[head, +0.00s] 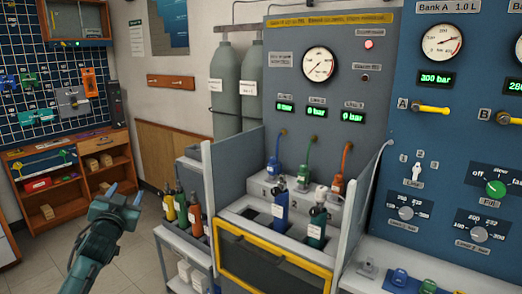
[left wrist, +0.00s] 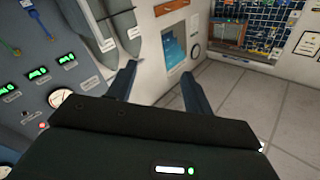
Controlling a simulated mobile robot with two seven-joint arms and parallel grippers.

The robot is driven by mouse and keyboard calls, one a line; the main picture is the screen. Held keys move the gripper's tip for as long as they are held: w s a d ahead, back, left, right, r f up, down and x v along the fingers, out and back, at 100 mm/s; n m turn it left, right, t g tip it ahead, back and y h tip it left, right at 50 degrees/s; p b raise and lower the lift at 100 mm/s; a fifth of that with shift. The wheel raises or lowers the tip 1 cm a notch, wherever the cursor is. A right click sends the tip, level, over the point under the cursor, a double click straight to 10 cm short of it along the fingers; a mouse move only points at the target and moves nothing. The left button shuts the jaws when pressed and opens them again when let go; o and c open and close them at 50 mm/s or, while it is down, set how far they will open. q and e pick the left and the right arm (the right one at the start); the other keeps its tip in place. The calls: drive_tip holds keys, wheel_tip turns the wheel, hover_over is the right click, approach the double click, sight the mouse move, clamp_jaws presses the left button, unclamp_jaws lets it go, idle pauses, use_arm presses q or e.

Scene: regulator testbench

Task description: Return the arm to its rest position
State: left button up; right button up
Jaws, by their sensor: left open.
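My left gripper (head: 121,196) is at the lower left in the head view, over the tiled floor and left of the bottle cart. Its two fingers stand apart with nothing between them. In the left wrist view the fingers of the gripper (left wrist: 158,86) also show open and empty, with the wall and floor beyond. My right gripper is in neither view.
A cart with several small bottles (head: 182,212) stands right of my left gripper. The grey test panel (head: 330,95) has a yellow-framed bay (head: 272,262) holding a blue and a dark green bottle. Wooden shelves (head: 70,170) stand at left. Floor between is free.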

use_arm(q)
drive_tip(key=s+d+f+g+h, duration=0.2)
drive_tip(key=s+d+f, duration=0.25)
drive_tip(key=f, duration=0.45)
drive_tip(key=s+d+f+g+h, duration=0.1)
drive_tip(key=s+d+f+g, duration=0.1)
drive_tip(key=s+d+f, duration=0.5)
drive_tip(key=s+d+f+g+h, duration=0.1)
drive_tip(key=s+d+f, duration=0.2)
drive_tip(key=s, duration=0.6)
drive_tip(key=s+d+f+g+h, duration=0.1)
drive_tip(key=s+d+f, duration=0.2)
drive_tip(key=s, duration=0.6)
drive_tip(key=s+d+f+g+h, duration=0.1)
drive_tip(key=s+d+f+g, duration=0.1)
drive_tip(key=s+f, duration=0.4)
drive_tip(key=s+d, duration=0.1)
drive_tip(key=s, duration=0.2)
drive_tip(key=shift+s+d+f, duration=0.3)
drive_tip(key=shift+d+f, duration=0.05)
drive_tip(key=shift+f, duration=0.05)
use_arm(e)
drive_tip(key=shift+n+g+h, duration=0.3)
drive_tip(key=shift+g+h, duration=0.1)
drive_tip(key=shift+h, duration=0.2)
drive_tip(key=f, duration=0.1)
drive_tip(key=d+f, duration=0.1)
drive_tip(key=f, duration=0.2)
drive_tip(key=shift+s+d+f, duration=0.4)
